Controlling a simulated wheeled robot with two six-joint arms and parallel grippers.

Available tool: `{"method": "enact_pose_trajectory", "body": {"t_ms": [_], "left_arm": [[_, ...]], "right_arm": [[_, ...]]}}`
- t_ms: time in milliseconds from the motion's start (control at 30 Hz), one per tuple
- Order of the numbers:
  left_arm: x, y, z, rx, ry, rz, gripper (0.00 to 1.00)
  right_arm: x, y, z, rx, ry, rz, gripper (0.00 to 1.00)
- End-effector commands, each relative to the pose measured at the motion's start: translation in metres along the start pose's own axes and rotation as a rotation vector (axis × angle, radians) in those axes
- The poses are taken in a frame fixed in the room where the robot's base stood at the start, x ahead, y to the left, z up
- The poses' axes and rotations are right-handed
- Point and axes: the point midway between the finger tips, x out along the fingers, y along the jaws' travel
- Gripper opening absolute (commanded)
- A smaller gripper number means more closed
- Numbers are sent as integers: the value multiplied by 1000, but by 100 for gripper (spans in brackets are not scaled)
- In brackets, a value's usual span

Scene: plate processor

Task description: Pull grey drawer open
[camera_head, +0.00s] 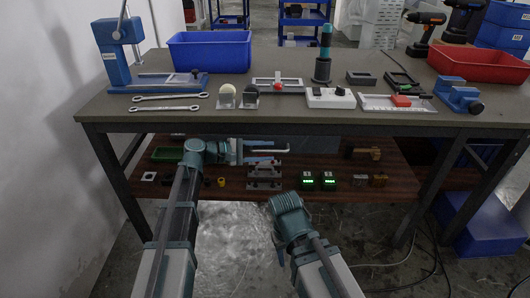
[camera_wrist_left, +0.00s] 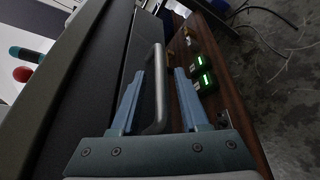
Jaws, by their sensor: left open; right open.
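The grey drawer (camera_wrist_left: 118,75) is under the table's front edge, and its front looks dark in the left wrist view. Its pale bar handle (camera_wrist_left: 160,88) shows in that view and also at the gripper in the head view (camera_head: 285,151). My left gripper (camera_wrist_left: 158,88) is open, with one blue finger on each side of the handle. No firm contact shows. In the head view my left gripper (camera_head: 262,152) reaches under the tabletop and hides part of the drawer front. My right gripper (camera_head: 280,250) is open, low in front of the shelf, its fingers mostly hidden.
The tabletop (camera_head: 225,118) above holds a blue bin (camera_head: 210,52), wrenches, a red bin (camera_head: 480,65) and several tools. The lower shelf (camera_head: 225,193) holds metal blocks and two devices with green displays (camera_head: 318,180). Floor in front is free around my arms.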

Motion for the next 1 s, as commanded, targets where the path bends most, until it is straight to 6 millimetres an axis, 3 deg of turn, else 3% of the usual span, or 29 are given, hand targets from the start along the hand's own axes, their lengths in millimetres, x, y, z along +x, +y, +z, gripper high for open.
{"method": "enact_pose_trajectory", "body": {"t_ms": [200,467,1000], "left_arm": [[0,0,0,0,0,0,45],[0,0,0,0,1,0,0],[0,0,0,0,1,0,0]], "right_arm": [[0,0,0,0,0,0,50],[0,0,0,0,0,0,50],[0,0,0,0,0,0,50]]}}
